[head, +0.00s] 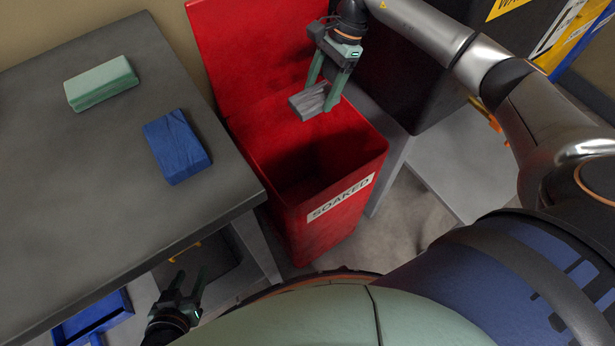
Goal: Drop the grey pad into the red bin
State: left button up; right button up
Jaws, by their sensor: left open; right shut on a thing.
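The grey pad (309,101) is held between the green fingers of my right gripper (324,97), which is shut on it. The pad is over the back part of the red bin (328,229), near its raised red lid or back panel (235,50). The bin stands open at the top and carries a white label reading "SOAKED" on its front. The bin's inside is dark and its bottom cannot be made out. My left gripper (188,285) is open and empty, low at the front beside the table's edge.
A dark grey table (70,190) stands left of the bin. A pale green pad (101,83) and a blue pad (177,146) lie on it. A blue tray (92,322) is low at the front left. A black container (410,85) stands right of the bin.

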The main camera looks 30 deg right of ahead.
jog(key=shift+f+b, duration=0.35)
jog(key=shift+f, duration=0.6)
notch_tip(320, 180, down, 3)
jog(key=shift+f+b, duration=0.1)
jog(key=shift+b, duration=0.85)
pick_arm(q)
jog(key=w+r+m+t+h, duration=0.1)
jog(key=w+r+t, duration=0.4)
jog(key=r, duration=0.5)
jog(key=shift+w+a+r+t, duration=0.15)
jog(key=shift+w+a+t, duration=0.2)
jog(key=shift+w, duration=0.65)
pick_arm(e)
jog(key=shift+f, duration=0.15)
jog(key=o, duration=1.2)
jog(key=shift+o, duration=0.2)
